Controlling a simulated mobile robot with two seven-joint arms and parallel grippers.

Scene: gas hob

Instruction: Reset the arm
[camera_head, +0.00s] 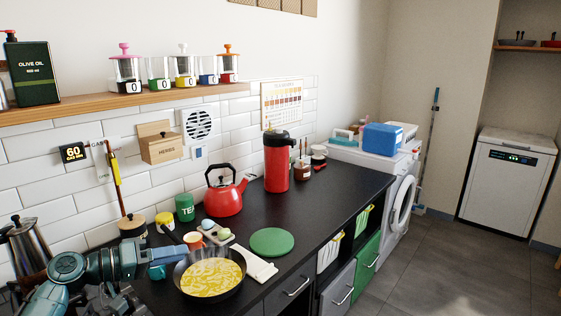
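My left arm (72,268) comes in from the lower left over the front of the black counter. My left gripper (172,257) is at the left rim of a dark frying pan (241,288), low over the counter. Its blue fingers are small in the picture and partly overlap the pan's edge. I cannot tell whether they are open or shut, or whether they touch the pan. The pan holds a yellow, egg-like food (211,277). The pan's handle does not show clearly. My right gripper is not in view.
A red kettle (226,198), a red flask (277,165), a green tea tin (184,208) and an orange cup (193,240) stand behind the pan. A green round board (272,242) lies right of it. A moka pot (27,250) is at far left. The counter's right part is fairly clear.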

